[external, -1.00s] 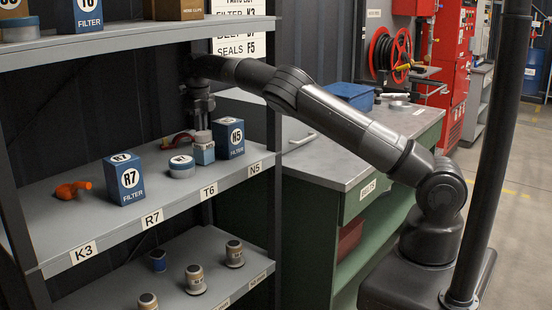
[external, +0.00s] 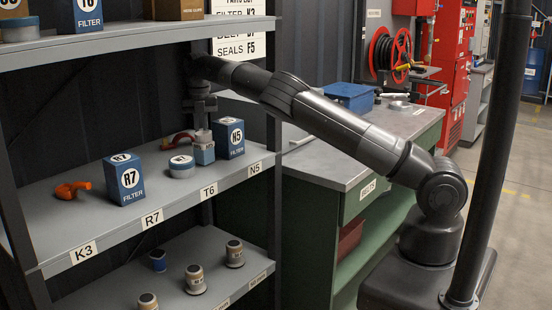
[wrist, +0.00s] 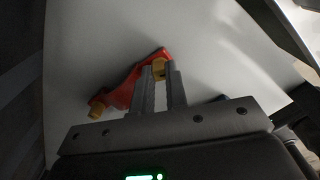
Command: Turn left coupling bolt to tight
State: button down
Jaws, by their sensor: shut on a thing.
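In the wrist view a red curved part (wrist: 130,85) lies on a pale surface, with one brass end (wrist: 96,110) at its lower left. Its other brass end, bolt-like (wrist: 159,67), is between the fingertips of my gripper (wrist: 161,75), which is shut on it. In the external view the red part (external: 178,140) is on the middle shelf, partly hidden. My gripper (external: 201,125) points down beside it, over the back of the shelf. I cannot tell from the views whether this is the left bolt.
The middle shelf (external: 105,235) holds an orange part (external: 72,190), an R7 filter box (external: 124,180), a round tin (external: 181,168), a grey-blue can (external: 204,152) close to my gripper, and an N5 box (external: 229,138).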

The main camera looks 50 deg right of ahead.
jog(key=m, duration=0.7)
dwell(0.5)
jog(key=c, duration=1.4)
grip_release()
jog(key=shift+c, duration=0.2)
notch_tip(320, 180, up, 7)
jog(key=shift+r, duration=0.15)
